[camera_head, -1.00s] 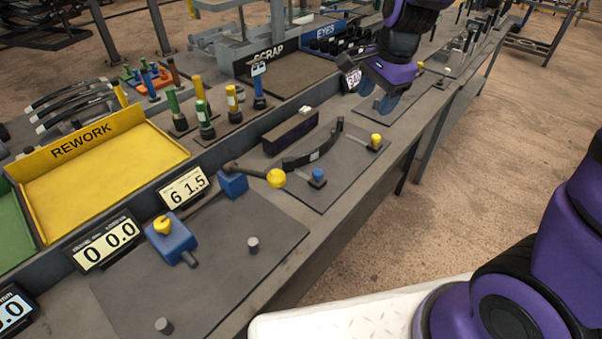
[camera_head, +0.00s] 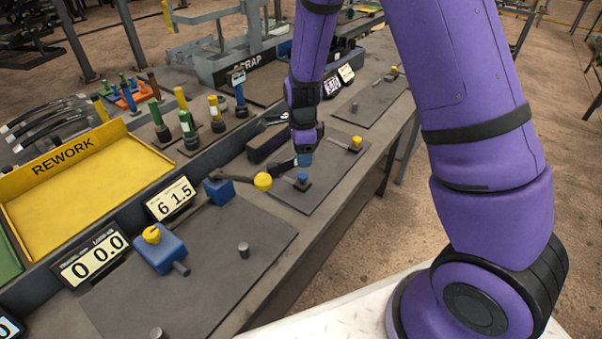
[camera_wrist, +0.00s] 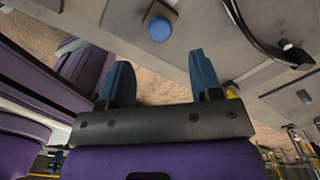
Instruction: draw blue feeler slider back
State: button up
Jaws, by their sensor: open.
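The blue feeler slider appears as a small blue round knob (camera_head: 303,178) on a dark base, on a grey plate on the bench. It also shows in the wrist view (camera_wrist: 160,28) near the top edge. My gripper (camera_head: 305,160) hangs close to the knob in the head view, just above it in the picture. In the wrist view my gripper (camera_wrist: 161,75) has its two blue fingers apart with nothing between them. The knob lies beyond the fingertips, roughly centred between them, and no contact shows.
A yellow knob (camera_head: 355,143) stands on the same plate. A dark curved strip (camera_wrist: 250,35) lies beside the blue knob; my gripper partly hides it in the head view. A blue block (camera_head: 218,191) with a yellow ball-ended lever (camera_head: 263,182) stands nearby at left.

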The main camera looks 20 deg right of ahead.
aim_at(303, 174)
notch_tip(303, 174, down, 8)
jog(key=shift+r, duration=0.15)
dwell(0.3)
